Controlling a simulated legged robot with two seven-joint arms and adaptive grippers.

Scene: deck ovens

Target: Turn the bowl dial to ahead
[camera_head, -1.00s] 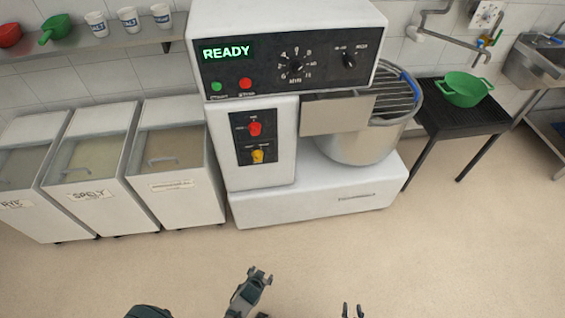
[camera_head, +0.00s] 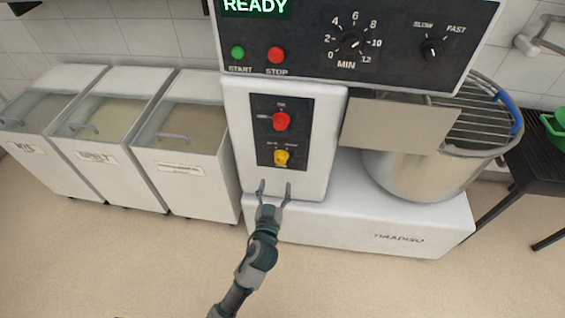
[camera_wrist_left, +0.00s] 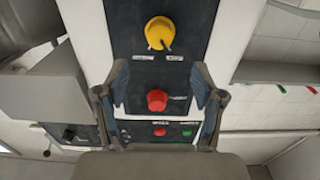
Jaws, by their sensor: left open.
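The yellow dial (camera_head: 281,157) sits low on the black switch panel (camera_head: 264,140) on the mixer's white front column, with two small labels just above it that I cannot read clearly. I take it for the bowl dial. A red knob (camera_head: 281,121) sits above it. In the left wrist view, which is upside down, the yellow dial (camera_wrist_left: 159,33) is above the red knob (camera_wrist_left: 157,100). My left gripper (camera_head: 275,187) is open and empty, fingers pointing up, just below the yellow dial in the head view. Its fingers (camera_wrist_left: 159,78) frame the panel without touching either knob. My right gripper is out of view.
Above are the green start button (camera_head: 238,53), red stop button (camera_head: 276,55), minute dial (camera_head: 350,43) and speed knob (camera_head: 431,48). A steel bowl (camera_head: 405,175) stands right of the column. Lidded bins (camera_head: 180,150) stand to the left. The floor in front is clear.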

